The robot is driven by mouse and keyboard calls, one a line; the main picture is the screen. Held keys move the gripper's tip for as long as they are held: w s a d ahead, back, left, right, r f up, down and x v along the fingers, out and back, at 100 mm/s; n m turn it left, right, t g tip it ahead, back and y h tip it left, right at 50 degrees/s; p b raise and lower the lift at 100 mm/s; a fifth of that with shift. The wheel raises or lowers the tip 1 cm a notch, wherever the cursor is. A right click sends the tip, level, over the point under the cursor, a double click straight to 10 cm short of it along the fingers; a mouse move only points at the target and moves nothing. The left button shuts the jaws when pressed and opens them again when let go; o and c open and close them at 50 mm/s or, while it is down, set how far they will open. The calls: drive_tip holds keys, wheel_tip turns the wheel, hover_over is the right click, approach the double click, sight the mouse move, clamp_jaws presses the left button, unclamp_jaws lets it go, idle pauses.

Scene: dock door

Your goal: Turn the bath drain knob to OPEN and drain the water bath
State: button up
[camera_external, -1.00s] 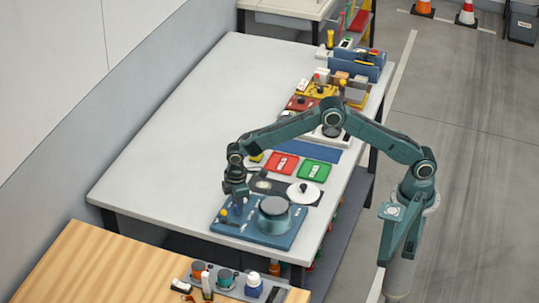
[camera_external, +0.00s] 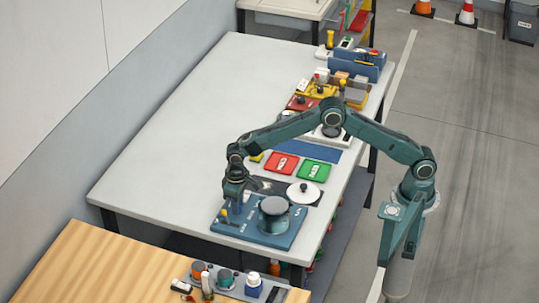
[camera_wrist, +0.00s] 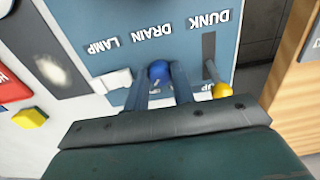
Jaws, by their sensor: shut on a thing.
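The bath drain knob (camera_wrist: 158,71) is a round blue knob beside the "DRAIN" label, which reads upside down in the wrist view. My gripper (camera_wrist: 160,82) has a finger on each side of it and is shut on it. The OPEN marking and the knob's exact angle cannot be made out. The water bath (camera_external: 274,209) is a round grey-teal vessel on the blue panel (camera_external: 286,241), to the right of my gripper (camera_external: 234,208) in the external view. My gripper hides the knob there. The water level cannot be told.
In the wrist view, a yellow-tipped lever (camera_wrist: 222,91) at "DUNK" stands close right of my fingers and a white switch (camera_wrist: 117,80) at "LAMP" close left. Behind the panel are a white lid (camera_external: 303,194), red (camera_external: 281,164) and green (camera_external: 314,171) trays. The table's left side is clear.

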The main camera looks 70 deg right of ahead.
drive_tip(key=shift+r, duration=0.1)
idle(0.3)
drive_tip(key=o, duration=1)
drive_tip(key=shift+r, duration=0.1)
wheel_tip(320, 180, up, 14)
drive_tip(key=shift+f, duration=0.2)
drive_tip(key=shift+d+r, duration=0.1)
